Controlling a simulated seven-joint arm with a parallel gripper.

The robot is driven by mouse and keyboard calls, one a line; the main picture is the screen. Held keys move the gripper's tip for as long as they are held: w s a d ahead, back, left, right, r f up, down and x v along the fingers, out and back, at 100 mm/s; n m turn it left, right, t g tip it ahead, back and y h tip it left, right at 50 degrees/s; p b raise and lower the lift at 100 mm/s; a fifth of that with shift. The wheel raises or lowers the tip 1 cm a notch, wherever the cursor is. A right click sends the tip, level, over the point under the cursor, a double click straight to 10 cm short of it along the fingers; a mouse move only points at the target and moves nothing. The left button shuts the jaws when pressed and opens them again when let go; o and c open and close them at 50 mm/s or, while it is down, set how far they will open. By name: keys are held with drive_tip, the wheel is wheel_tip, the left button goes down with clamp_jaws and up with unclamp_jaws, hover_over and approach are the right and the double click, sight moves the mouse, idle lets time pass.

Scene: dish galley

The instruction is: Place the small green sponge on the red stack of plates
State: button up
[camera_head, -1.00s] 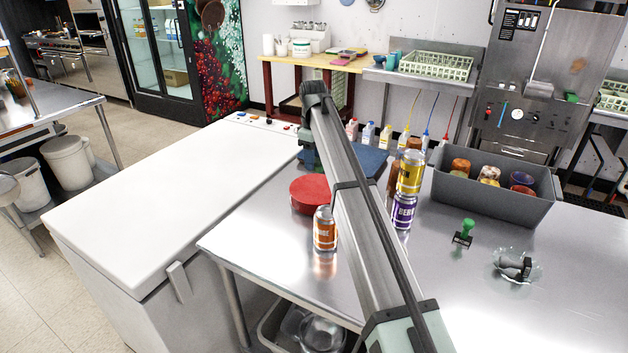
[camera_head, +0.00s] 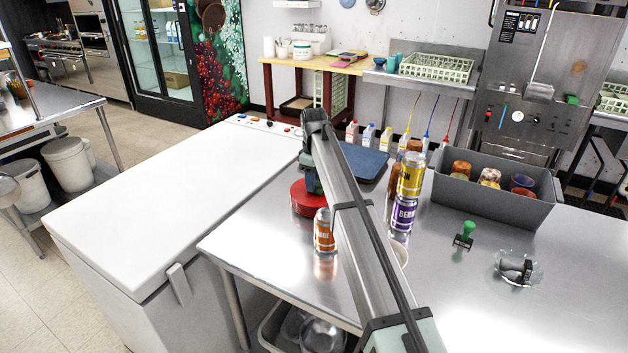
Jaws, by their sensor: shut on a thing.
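The red stack of plates (camera_head: 303,207) sits on the steel counter, left of my arm. My gripper (camera_head: 313,189) points down over the right part of the stack, close to its top. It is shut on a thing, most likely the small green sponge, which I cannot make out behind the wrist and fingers. No small green sponge shows loose on the counter. Whether the held thing touches the plates cannot be told.
An orange can (camera_head: 324,231) stands just in front of the plates. A yellow can (camera_head: 411,174) is stacked on a purple can (camera_head: 403,214) right of my arm. A blue tray (camera_head: 362,162) lies behind. A grey bin (camera_head: 493,200) and green-handled stamp (camera_head: 465,233) are right.

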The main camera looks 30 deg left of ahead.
drive_tip(key=o, duration=1)
drive_tip(key=shift+r, duration=0.1)
wheel_tip(320, 180, up, 12)
idle(0.5)
